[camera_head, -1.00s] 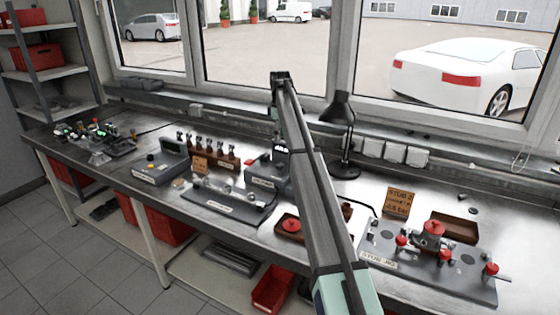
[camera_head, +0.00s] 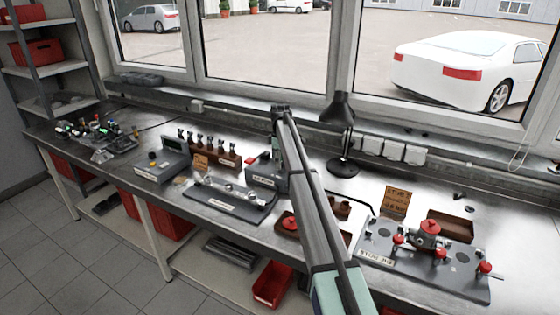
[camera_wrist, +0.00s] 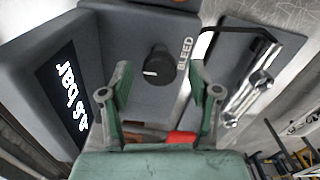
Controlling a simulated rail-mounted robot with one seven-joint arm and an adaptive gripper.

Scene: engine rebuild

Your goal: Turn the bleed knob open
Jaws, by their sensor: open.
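The bleed knob (camera_wrist: 160,66) is round and black with a white pointer line. It sits on a grey unit (camera_wrist: 118,35) beside the printed word BLEED. The pointer aims left in the wrist view, away from that word. A dark display (camera_wrist: 68,100) with a white "bar" reading is on the unit's left side. My gripper (camera_wrist: 162,78) is open, its two green-grey fingers on either side of the knob in the picture. I see no clear contact, and the height gap is hard to judge. In the head view the grey unit (camera_head: 262,172) is partly behind my arm, and the knob is hidden.
A plate with metal parts (camera_wrist: 255,80) lies right of the unit in the wrist view. In the head view, a black lamp (camera_head: 342,135) stands right of my arm. A jig with red knobs (camera_head: 425,255) is further right. A small-screen device (camera_head: 162,167) stands left.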

